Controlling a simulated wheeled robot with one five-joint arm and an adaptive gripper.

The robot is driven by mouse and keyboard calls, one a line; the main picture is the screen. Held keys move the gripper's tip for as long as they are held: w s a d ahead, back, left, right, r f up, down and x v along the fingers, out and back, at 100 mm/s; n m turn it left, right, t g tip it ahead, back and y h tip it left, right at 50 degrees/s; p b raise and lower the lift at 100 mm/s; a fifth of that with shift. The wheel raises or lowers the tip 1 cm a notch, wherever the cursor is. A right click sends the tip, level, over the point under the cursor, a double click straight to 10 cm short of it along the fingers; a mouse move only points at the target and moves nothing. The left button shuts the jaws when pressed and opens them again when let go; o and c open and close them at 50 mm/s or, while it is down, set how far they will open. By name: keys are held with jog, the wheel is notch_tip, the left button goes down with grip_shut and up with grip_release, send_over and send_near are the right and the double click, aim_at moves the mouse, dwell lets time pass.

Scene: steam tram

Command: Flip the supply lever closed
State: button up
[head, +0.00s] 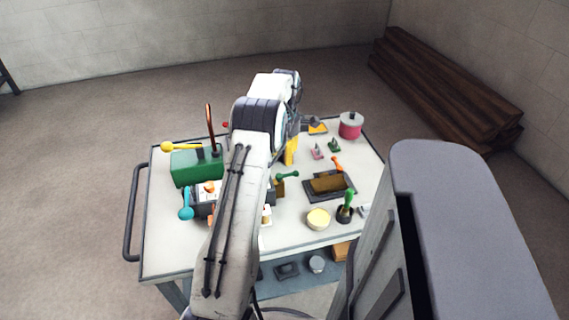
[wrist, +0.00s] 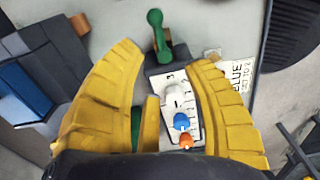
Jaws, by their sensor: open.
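My gripper (head: 291,150) is over the middle of the cart, partly hidden by my arm in the head view. In the wrist view, its two yellow fingers (wrist: 168,105) are spread apart with nothing held. Between and beyond them is a green-handled lever (wrist: 157,35) standing on a dark grey block. The block's white numbered panel (wrist: 181,105) carries white, blue and orange knobs. In the head view a green lever (head: 288,175) shows right of my arm. A teal lever (head: 186,204) and a yellow lever (head: 181,147) are at the left. No label shows which is the supply lever.
A green box (head: 194,169) with a copper pipe stands on the cart's left. A dark tray (head: 329,188), cream tub (head: 318,219), green-handled brush (head: 346,206) and pink pot (head: 350,126) are at right. A white card (wrist: 236,82) reads "BLUE".

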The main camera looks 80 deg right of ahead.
jog(key=shift+r, duration=1.7)
